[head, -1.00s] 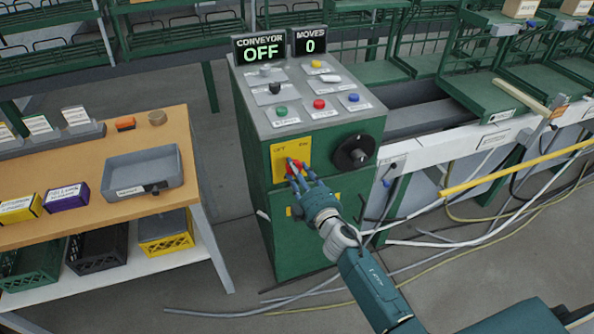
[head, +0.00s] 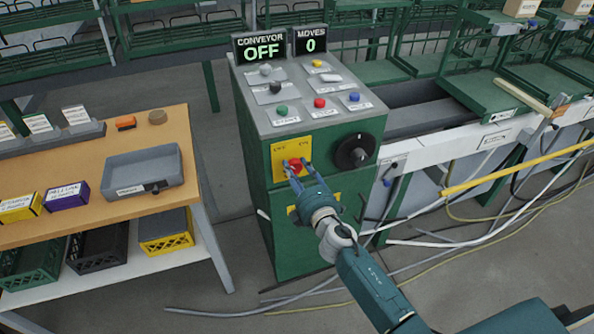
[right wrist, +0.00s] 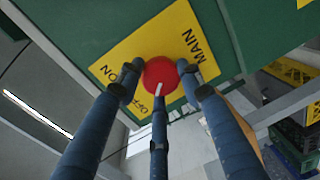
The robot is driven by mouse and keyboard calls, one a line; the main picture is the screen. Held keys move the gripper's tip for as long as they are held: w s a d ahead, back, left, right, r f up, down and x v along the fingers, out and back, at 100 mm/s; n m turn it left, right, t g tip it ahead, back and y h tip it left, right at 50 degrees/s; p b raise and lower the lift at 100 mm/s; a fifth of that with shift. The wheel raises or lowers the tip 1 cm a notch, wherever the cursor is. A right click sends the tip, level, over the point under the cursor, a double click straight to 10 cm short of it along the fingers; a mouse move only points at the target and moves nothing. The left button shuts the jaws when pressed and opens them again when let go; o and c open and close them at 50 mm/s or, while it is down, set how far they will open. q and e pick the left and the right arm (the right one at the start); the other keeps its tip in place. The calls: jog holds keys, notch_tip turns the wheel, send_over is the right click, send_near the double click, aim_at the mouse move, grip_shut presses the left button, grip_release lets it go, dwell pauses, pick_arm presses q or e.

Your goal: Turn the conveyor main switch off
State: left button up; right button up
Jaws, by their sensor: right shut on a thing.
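The main switch is a red round knob (head: 295,166) on a yellow plate (head: 280,146) on the front of the green control cabinet. My right gripper (head: 296,165) is shut on this knob, with its blue fingers around the rim. In the right wrist view the knob (right wrist: 160,73) sits between the fingertips (right wrist: 162,76). Its white pointer mark points down toward the OFF lettering, partly hidden by a finger. ON and MAIN lettering also show on the plate (right wrist: 140,47). The conveyor display (head: 263,48) reads OFF. My left gripper is not in view.
A black rotary dial (head: 355,152) sits right of the switch plate. Coloured buttons fill the sloped cabinet top (head: 300,95). A wooden table (head: 60,225) stands left, with a grey tray (head: 125,189). Loose cables (head: 420,240) lie on the floor at right.

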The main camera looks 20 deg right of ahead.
jog(key=shift+a+f, duration=0.15)
jog(key=o, duration=1.1)
jog(key=s, duration=0.8)
jog(key=s+r, duration=0.1)
jog(key=s, duration=0.3)
jog(key=shift+d+r, duration=0.1)
jog(key=shift+d, duration=0.2)
